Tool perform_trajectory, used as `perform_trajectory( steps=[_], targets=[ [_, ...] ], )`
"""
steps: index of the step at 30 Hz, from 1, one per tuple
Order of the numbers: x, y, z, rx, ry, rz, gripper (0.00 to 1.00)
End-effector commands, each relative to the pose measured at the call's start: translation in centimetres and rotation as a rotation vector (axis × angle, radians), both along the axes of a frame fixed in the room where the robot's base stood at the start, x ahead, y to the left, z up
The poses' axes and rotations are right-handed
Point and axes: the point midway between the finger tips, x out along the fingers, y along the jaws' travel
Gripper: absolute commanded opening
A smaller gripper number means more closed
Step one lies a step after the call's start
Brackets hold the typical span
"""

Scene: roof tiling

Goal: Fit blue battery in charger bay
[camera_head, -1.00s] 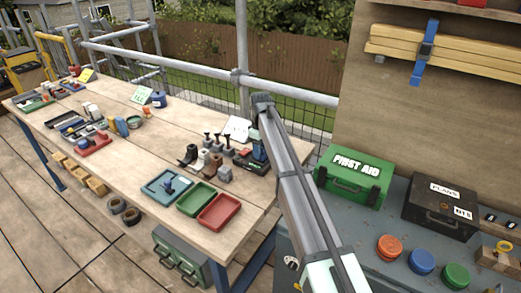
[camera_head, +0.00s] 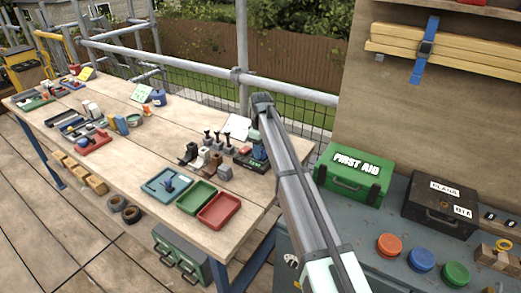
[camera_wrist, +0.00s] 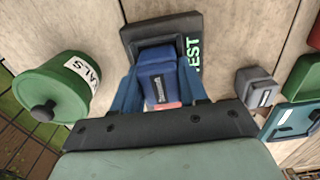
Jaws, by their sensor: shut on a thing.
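My gripper (camera_wrist: 164,92) is shut on a blue battery (camera_wrist: 158,82) with a small pale label, one finger on each side of it. In the wrist view the battery lies over a black block (camera_wrist: 196,24) with letters that read like "EST". I cannot tell how deep the battery sits in it. In the head view the blue battery (camera_head: 258,153) is beside the dark charger (camera_head: 246,163) at the right end of the table. My forearm covers part of that spot.
A green tin (camera_wrist: 53,88) stands left of my gripper in the wrist view. A grey block (camera_wrist: 256,88) and a teal tray (camera_wrist: 292,122) lie to the right. In the head view several boots and dark posts stand left of the charger, with green (camera_head: 197,198) and red trays (camera_head: 219,211) in front.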

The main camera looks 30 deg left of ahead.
Motion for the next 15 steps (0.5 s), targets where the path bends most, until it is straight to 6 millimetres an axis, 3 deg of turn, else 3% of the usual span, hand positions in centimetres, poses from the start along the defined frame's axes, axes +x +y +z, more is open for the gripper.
perform_trajectory(
  steps=[12,13,15],
  targets=[
    [0.00,0.00,-0.12,0.000,0.000,0.000,0.00],
    [0.00,0.00,-0.12,0.000,0.000,0.000,0.45],
    [0.00,0.00,-0.12,0.000,0.000,0.000,0.51]
  ],
)
